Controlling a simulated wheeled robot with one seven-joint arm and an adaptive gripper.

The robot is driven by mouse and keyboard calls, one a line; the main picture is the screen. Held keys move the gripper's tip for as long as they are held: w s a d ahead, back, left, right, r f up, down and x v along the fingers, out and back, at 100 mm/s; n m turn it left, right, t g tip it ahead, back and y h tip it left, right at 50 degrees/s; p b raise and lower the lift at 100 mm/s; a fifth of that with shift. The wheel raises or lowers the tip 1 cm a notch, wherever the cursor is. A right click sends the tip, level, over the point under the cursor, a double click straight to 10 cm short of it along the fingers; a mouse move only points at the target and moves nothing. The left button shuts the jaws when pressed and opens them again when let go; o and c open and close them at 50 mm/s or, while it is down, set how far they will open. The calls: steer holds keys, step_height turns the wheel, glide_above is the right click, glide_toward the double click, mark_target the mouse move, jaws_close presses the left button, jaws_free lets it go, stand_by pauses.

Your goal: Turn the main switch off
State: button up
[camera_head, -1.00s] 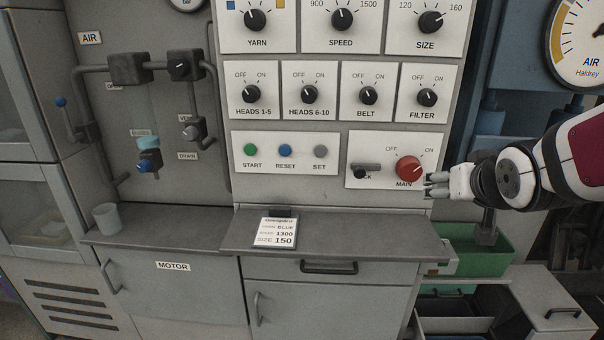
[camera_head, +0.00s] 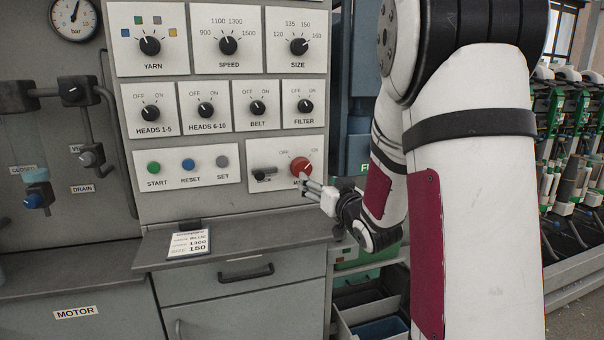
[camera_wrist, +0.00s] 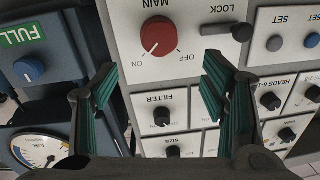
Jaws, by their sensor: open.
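The main switch is a red round knob (camera_head: 301,167) on a white plate at the panel's lower right. In the wrist view, which is upside down, the knob (camera_wrist: 158,35) has a pale mark toward ON. A lock lever (camera_head: 264,174) with a black knob sits left of the switch on the same plate; it also shows in the wrist view (camera_wrist: 228,31). My gripper (camera_head: 311,187) is just in front of and below the red knob in the head view. In the wrist view its green-padded fingers (camera_wrist: 160,84) are apart and empty, with the knob beyond them.
Above are the FILTER knob (camera_head: 305,106) and other dials. START, RESET and SET buttons (camera_head: 188,166) lie left. A grey ledge (camera_head: 225,247) with a paper card (camera_head: 190,244) juts out below. Open bins (camera_head: 375,327) stand at lower right.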

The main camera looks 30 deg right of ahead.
mark_target(304, 169)
steer(key=x, duration=1)
steer(key=shift+w+d, duration=0.1)
steer(key=shift+w, duration=0.1)
steer(key=shift+c, duration=0.6)
steer(key=c, duration=1)
